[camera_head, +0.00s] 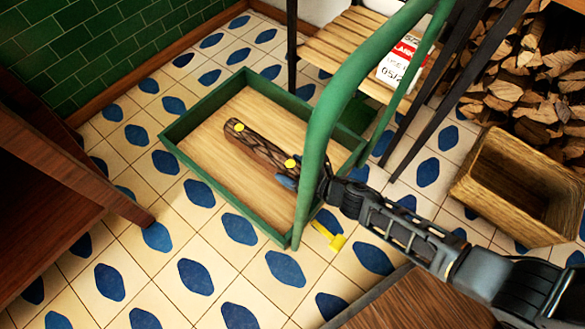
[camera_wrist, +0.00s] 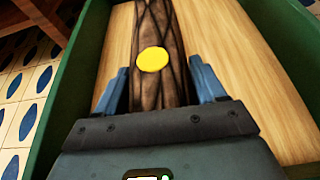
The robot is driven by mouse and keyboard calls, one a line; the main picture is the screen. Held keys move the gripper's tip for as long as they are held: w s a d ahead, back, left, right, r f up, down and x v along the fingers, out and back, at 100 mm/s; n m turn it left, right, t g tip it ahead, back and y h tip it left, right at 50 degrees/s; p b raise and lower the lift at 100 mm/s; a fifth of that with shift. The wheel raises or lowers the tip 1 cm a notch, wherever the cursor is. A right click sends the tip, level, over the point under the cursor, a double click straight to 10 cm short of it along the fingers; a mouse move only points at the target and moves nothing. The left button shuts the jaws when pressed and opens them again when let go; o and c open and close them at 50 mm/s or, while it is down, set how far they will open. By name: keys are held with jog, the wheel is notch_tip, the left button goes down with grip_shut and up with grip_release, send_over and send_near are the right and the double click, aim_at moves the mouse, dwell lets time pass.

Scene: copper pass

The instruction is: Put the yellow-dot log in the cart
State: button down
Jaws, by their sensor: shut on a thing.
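The brown log with yellow dots (camera_head: 262,149) is inside the cart, above or on its pale wooden bed; I cannot tell if it touches. The cart (camera_head: 200,119) has a green rim and a tall green handle. My gripper (camera_head: 288,181) is at the log's near end, partly hidden by the handle. In the wrist view my gripper (camera_wrist: 165,85) has its blue fingers on both sides of the log (camera_wrist: 152,95), close below a yellow dot. The log's end between the fingers is hidden by the gripper body.
The green handle (camera_head: 325,110) rises close beside my arm. A slatted shelf (camera_head: 345,40) with a label is behind. Dark wooden furniture (camera_head: 60,170) is at the left.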

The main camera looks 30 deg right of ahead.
jog(key=shift+c, duration=0.5)
grip_release()
jog(key=shift+f, duration=0.1)
jog(key=shift+r+p, duration=0.6)
jog(key=shift+s+d+r, duration=0.15)
jog(key=shift+r, duration=0.05)
jog(key=p+v, duration=0.2)
jog(key=v, duration=0.9)
jog(key=shift+s+p, duration=0.3)
